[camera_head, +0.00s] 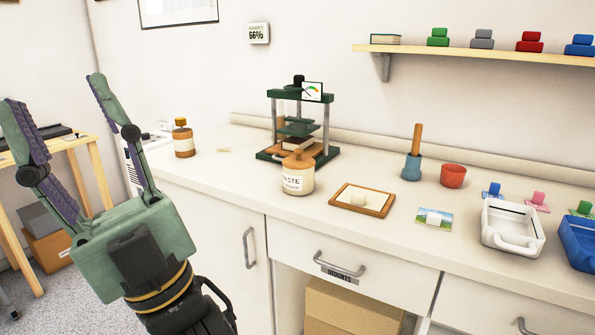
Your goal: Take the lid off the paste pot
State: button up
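The paste pot (297,181) is a tan jar with a white label reading "PASTE". It stands upright on the white counter, in front of the green press. Its brown lid (298,158) with a small knob sits on top. My gripper (50,95) is at the left, in front of the counter and well apart from the pot. Its two green fingers point up and are spread wide, with nothing between them.
A green press (300,115) stands just behind the pot. A wooden-framed board (362,200) lies to its right. A brown-capped jar (183,140) stands to the left. Farther right are a blue holder (412,168), a red cup (453,175) and a white tray (512,227). Counter between the jars is mostly clear.

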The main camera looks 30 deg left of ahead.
aim_at(299, 161)
jog(key=i+l+u, duration=0.15)
jog(key=u, duration=0.2)
jog(key=i+l+u, duration=0.1)
jog(key=u, duration=0.25)
jog(key=i+l, duration=0.1)
jog(key=i, duration=0.85)
